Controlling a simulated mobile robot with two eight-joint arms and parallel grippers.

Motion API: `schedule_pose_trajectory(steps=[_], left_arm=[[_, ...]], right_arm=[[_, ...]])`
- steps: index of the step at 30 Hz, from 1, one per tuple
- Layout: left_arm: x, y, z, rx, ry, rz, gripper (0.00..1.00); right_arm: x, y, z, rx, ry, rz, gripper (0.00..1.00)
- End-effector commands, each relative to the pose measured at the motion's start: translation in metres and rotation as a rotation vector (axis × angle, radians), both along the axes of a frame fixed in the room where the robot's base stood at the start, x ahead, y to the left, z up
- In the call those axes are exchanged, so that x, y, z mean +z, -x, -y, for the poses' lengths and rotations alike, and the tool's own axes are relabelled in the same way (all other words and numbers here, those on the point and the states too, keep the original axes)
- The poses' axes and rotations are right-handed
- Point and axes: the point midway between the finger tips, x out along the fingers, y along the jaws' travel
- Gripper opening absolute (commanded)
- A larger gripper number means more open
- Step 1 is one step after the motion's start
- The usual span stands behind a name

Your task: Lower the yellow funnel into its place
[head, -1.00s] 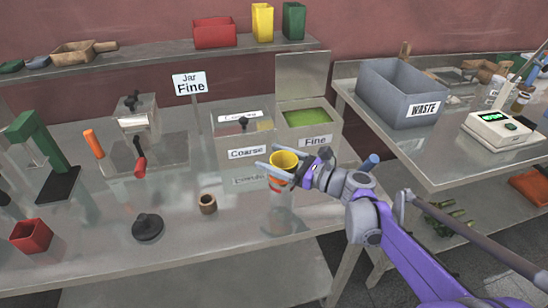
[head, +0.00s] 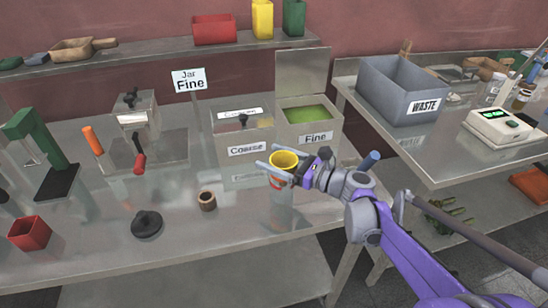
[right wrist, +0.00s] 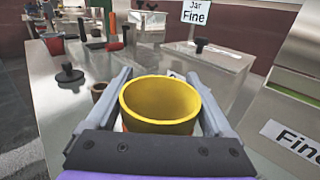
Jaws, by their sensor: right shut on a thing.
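The yellow funnel (head: 284,161) is held in my right gripper (head: 270,157), whose fingers are shut on its two sides. Its wide mouth faces up and it looks about upright. In the right wrist view the funnel (right wrist: 160,104) sits between the fingers, with an orange edge below its rim. A clear jar (head: 281,196) stands on the table beneath the funnel in the head view. The funnel's lower end and the jar's mouth are hidden or too small, so I cannot tell whether they touch. My left gripper is not in view.
The Coarse bin (head: 245,150) and the open Fine bin (head: 316,137) stand just behind the funnel. A brown ring-shaped cup (head: 207,201) and a black knobbed disc (head: 147,224) are to its left. The grey waste box (head: 404,92) is on the right table.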

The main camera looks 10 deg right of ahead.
Motion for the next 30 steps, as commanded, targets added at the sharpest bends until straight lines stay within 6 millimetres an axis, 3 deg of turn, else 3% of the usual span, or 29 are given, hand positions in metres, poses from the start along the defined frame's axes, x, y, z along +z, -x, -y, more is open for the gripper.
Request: schedule_pose_trajectory(steps=[3, 4, 6, 16, 30], left_arm=[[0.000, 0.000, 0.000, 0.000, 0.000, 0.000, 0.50], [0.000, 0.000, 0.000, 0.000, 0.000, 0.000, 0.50], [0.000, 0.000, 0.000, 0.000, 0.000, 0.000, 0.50], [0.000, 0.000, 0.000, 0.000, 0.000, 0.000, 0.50], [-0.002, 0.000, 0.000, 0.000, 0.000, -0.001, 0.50]], right_arm=[[0.000, 0.000, 0.000, 0.000, 0.000, 0.000, 0.32], [0.000, 0.000, 0.000, 0.000, 0.000, 0.000, 0.92], [0.000, 0.000, 0.000, 0.000, 0.000, 0.000, 1.00], [0.000, 0.006, 0.007, -0.002, 0.000, 0.000, 1.00], [0.000, 0.063, 0.069, -0.004, 0.001, 0.000, 1.00]])
